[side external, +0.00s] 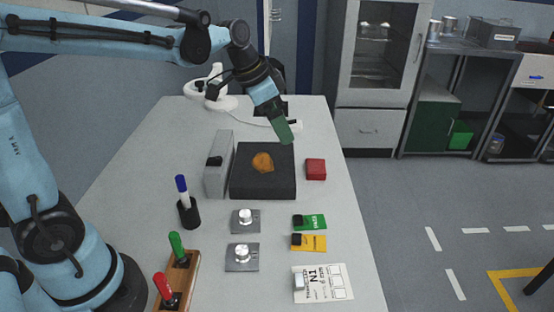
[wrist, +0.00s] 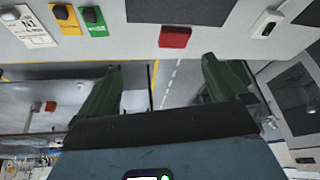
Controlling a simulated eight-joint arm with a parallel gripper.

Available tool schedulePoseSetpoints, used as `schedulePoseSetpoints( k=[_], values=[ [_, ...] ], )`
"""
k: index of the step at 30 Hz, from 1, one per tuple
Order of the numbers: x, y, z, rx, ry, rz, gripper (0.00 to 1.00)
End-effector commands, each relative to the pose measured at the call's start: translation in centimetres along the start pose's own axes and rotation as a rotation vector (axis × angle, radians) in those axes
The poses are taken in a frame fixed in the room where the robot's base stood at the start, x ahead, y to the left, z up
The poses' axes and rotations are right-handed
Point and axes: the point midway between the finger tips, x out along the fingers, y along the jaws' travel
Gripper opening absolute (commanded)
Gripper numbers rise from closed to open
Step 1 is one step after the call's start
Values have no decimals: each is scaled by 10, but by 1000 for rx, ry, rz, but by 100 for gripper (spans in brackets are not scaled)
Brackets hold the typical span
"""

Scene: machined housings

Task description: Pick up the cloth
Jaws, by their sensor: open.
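A crumpled orange-brown cloth (side external: 262,162) lies on top of a flat black block (side external: 262,188) in the middle of the table. It does not show in the wrist view. My gripper (side external: 287,140) is above the far right part of the black block, up and to the right of the cloth in the side view, apart from it. In the wrist view my gripper (wrist: 160,62) has its two green fingers spread wide, with nothing between them.
A red block (side external: 316,169) sits right of the black block and shows in the wrist view (wrist: 174,37). A grey upright box (side external: 218,163) stands left of the black block. Knobs, green and yellow cards, a pen cup (side external: 189,212) and paper are nearer.

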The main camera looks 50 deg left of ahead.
Motion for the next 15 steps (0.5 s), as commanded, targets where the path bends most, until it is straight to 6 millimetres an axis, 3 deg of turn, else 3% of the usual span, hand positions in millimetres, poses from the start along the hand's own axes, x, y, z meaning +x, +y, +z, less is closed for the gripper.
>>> schedulePoseSetpoints(
  k=[6, 15],
  values=[
    [38, -30, -29, 154, -21, 90, 100],
    [77, -51, -44, 298, -19, 174, 100]
  ],
)
